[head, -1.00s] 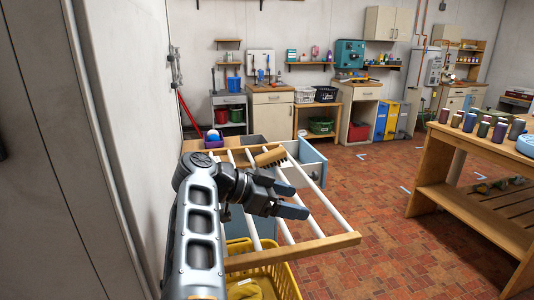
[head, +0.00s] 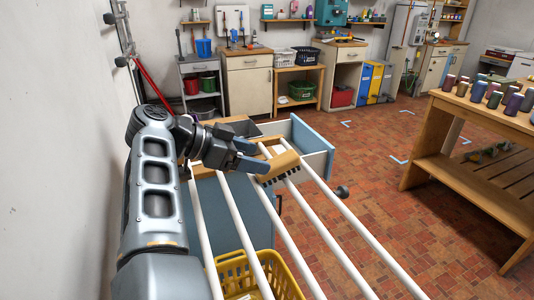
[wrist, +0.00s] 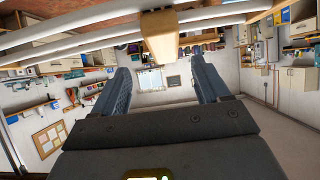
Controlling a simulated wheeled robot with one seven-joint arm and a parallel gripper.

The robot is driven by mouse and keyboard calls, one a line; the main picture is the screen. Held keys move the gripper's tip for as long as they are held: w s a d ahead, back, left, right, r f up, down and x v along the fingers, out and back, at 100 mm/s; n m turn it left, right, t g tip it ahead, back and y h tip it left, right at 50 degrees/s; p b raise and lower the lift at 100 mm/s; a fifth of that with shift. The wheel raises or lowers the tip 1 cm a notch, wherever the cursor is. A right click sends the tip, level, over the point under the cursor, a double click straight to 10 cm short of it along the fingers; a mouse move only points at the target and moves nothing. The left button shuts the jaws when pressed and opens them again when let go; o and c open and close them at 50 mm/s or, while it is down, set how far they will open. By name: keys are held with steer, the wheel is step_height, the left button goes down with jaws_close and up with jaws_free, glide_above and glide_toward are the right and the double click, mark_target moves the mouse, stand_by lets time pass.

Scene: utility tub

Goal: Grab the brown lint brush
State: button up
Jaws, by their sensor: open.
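The brown lint brush (head: 281,164), a tan-brown block with dark bristles along its lower edge, lies across the white rods of a drying rack (head: 285,238). My gripper (head: 258,155) is open at the brush's left end in the head view, its fingers pointing right toward it. The wrist view shows a tan block (wrist: 160,37), which looks like the brush's end, just beyond and roughly between the open fingertips (wrist: 161,65). Nothing is between the fingers' inner faces. Whether a finger touches the brush cannot be told.
The rack's white rods run close beside my gripper. A yellow basket (head: 238,272) stands below the rack. An open blue drawer (head: 313,148) is behind the brush.

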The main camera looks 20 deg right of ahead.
mark_target(276, 161)
steer(key=shift+w+d+f, duration=0.15)
steer(key=shift+w+d, duration=0.2)
steer(key=shift+w, duration=0.1)
steer(key=shift+p+x, duration=0.95)
steer(key=shift+x, duration=2.55)
steer(key=shift+s, duration=0.15)
steer(key=shift+c, duration=0.4)
steer(key=c, duration=1)
